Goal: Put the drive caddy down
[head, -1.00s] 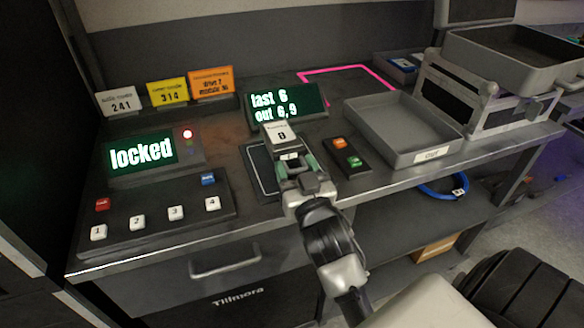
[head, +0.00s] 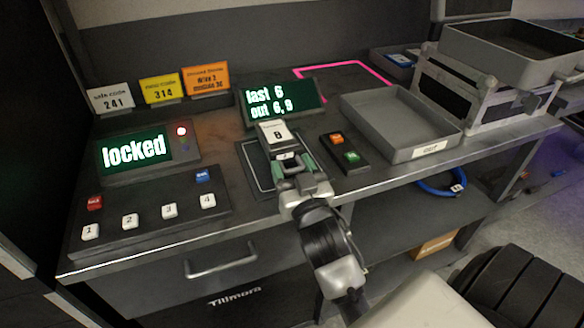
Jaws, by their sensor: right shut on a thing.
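The drive caddy (head: 274,132) is a small grey block with a white label reading 8. It is at the tip of my right gripper (head: 289,160), which is shut on it. The caddy is over or at the dark outlined pad (head: 255,166) on the bench, in front of the green display; I cannot tell whether it touches the pad. The gripper hides the caddy's near end and part of the pad. My left gripper is not in view.
The display (head: 282,100) reads "last 6, out 6,9". A button box (head: 344,151) stands right of the gripper, then a grey tray (head: 400,125) labelled OUT. A "locked" panel (head: 135,152) and numbered keypad (head: 150,212) are at left. A pink outline (head: 345,66) marks bare bench behind.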

